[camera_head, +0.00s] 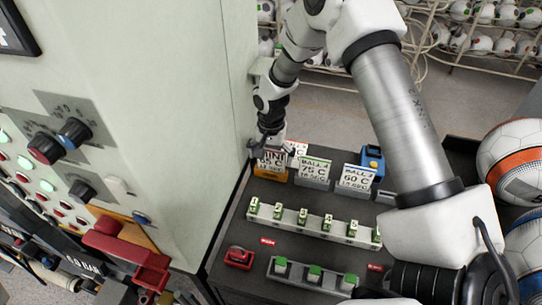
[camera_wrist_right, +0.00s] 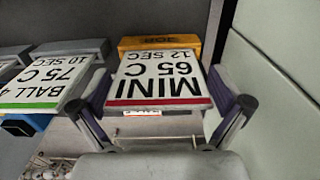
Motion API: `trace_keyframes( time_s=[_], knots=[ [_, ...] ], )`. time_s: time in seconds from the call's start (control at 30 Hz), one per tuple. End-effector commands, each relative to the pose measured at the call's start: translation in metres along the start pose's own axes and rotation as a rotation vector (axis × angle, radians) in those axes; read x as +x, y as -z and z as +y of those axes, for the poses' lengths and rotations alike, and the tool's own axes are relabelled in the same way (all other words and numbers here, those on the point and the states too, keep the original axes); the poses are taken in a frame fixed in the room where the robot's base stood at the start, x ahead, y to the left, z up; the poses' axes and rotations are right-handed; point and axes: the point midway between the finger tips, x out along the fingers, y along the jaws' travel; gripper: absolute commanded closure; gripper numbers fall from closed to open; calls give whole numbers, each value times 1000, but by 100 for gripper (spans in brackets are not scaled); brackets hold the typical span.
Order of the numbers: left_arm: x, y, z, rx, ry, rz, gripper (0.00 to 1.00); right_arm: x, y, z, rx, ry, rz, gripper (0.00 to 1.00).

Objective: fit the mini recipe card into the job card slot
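The mini recipe card, white with a red stripe and marked MINI, 65 C, 12 SEC, shows in the right wrist view (camera_wrist_right: 160,78) and at the back left of the dark table in the head view (camera_head: 272,159). My right gripper (camera_head: 268,138) is above it. In the wrist view its fingers (camera_wrist_right: 163,95) press against the card's two side edges. The card's lower edge meets an orange block (camera_wrist_right: 160,43) with lettering that seems to read JOB; I cannot tell how deep it sits. My left gripper is not in view.
Grey holders carry a BALL 4 75 C card (camera_head: 313,169) and a 60 C card (camera_head: 355,179) to the right. A blue block (camera_head: 373,157) stands behind. A pale numbered rail (camera_head: 312,222) lies in front. The tall press cabinet (camera_head: 180,95) borders the left side closely.

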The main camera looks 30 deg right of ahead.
Motion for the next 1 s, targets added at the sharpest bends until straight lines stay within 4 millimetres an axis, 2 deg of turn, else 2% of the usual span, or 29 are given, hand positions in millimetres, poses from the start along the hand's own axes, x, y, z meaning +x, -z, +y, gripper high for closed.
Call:
trace_keyframes(
  time_s=[0.2,0.27,0.37,0.6,0.7,0.83,1.0],
  knots=[
    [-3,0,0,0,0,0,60,-6,0,0,0,1,1,0],
    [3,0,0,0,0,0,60,-11,1,-1,0,3,2,0],
    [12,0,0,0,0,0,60,-29,1,-1,0,5,4,0],
    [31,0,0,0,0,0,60,-92,1,-1,-1,4,4,0],
    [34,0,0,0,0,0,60,-111,1,-1,0,3,3,0],
    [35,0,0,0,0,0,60,-123,0,0,0,0,0,0],
    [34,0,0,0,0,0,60,-125,0,0,0,0,0,0]
  ],
)
